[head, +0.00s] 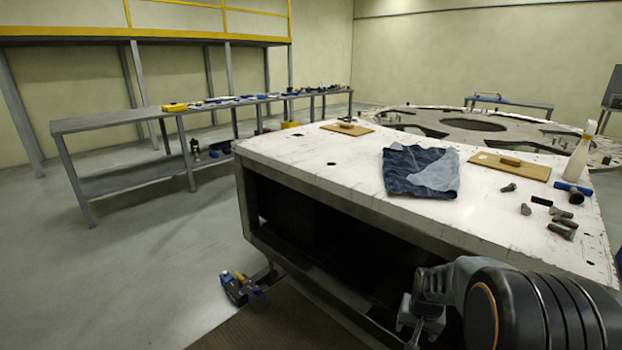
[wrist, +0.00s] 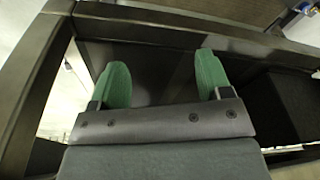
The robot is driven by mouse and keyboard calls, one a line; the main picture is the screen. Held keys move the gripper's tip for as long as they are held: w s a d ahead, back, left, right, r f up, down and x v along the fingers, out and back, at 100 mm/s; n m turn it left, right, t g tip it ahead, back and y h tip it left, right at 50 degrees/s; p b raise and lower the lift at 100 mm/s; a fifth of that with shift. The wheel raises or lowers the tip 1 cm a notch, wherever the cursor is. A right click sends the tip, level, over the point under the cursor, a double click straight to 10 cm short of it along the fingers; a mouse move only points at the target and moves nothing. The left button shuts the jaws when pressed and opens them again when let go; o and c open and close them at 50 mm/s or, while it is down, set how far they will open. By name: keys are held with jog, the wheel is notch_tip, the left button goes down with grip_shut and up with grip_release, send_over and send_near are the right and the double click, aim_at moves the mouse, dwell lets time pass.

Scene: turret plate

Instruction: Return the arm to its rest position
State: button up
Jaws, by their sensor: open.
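My gripper (wrist: 162,82) has two green fingers spread apart with nothing between them in the wrist view. Behind the fingers is the dark frame and shelf space under the white-topped table. In the head view my arm is at the bottom right, in front of the table (head: 320,165), with the gripper end (head: 412,325) low and beside the table's side, below its top. The fingertips are small and partly hidden there. I cannot tell whether the gripper touches the frame.
A blue cloth (head: 420,172), wooden boards (head: 510,166), bolts (head: 562,228) and a spray bottle (head: 580,152) are on the table. A round turret plate (head: 470,124) is behind. A long bench (head: 110,122) stands left. Tools (head: 238,287) sit low by the table. Floor at left is clear.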

jog(key=s+a+r+n+p, duration=0.1)
jog(key=s+a+r+p, duration=0.2)
jog(key=r, duration=0.6)
jog(key=s+a+r+n+t+p, duration=0.1)
jog(key=s+r+p, duration=0.4)
jog(key=r, duration=0.5)
jog(key=s+a+r+n+p, duration=0.2)
jog(key=s+a+r+p, duration=0.3)
jog(key=r, duration=0.5)
jog(key=shift+a+t+p, duration=0.4)
jog(key=shift+a+p, duration=0.05)
jog(key=shift+p, duration=0.3)
jog(key=shift+s+r+n, duration=0.15)
jog(key=shift+s+n, duration=0.15)
